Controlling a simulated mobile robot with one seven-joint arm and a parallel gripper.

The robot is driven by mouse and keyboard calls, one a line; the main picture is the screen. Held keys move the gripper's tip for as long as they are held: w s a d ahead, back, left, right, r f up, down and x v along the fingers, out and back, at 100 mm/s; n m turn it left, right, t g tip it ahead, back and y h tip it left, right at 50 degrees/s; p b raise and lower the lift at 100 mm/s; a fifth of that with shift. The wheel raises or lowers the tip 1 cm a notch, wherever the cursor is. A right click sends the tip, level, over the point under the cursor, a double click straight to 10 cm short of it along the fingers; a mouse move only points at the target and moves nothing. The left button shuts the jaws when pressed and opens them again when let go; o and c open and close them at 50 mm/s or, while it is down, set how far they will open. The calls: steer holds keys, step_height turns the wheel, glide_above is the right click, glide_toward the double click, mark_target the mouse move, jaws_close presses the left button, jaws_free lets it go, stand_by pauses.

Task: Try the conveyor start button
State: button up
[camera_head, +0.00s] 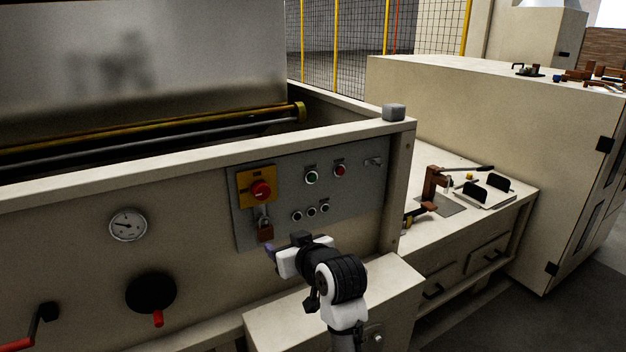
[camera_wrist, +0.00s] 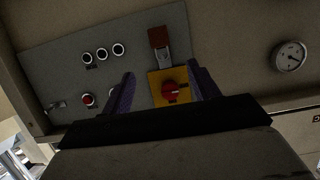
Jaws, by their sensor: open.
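The grey control panel (camera_head: 345,190) is on the front of the cream machine. It carries a green button (camera_head: 311,177), a red button (camera_head: 340,170) and three small pale-ringed buttons (camera_head: 311,211) below; their labels are too small to read, so I cannot tell which starts the conveyor. A red rotary knob (camera_head: 261,190) sits on a yellow plate, with a red-brown padlock (camera_head: 265,230) hanging under it. My gripper (camera_wrist: 160,72) is open and empty, its purple fingers either side of the knob and padlock in the wrist view. In the head view it is low in front of the panel, near the padlock.
A gauge (camera_head: 128,225) and a black round hub with a red handle (camera_head: 151,293) are left of the panel. A cream ledge box (camera_head: 400,285) juts out below it. A workbench (camera_head: 515,197) with a brown lever press (camera_head: 433,187) stands to the right.

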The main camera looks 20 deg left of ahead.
jaws_close()
stand_by(1.5)
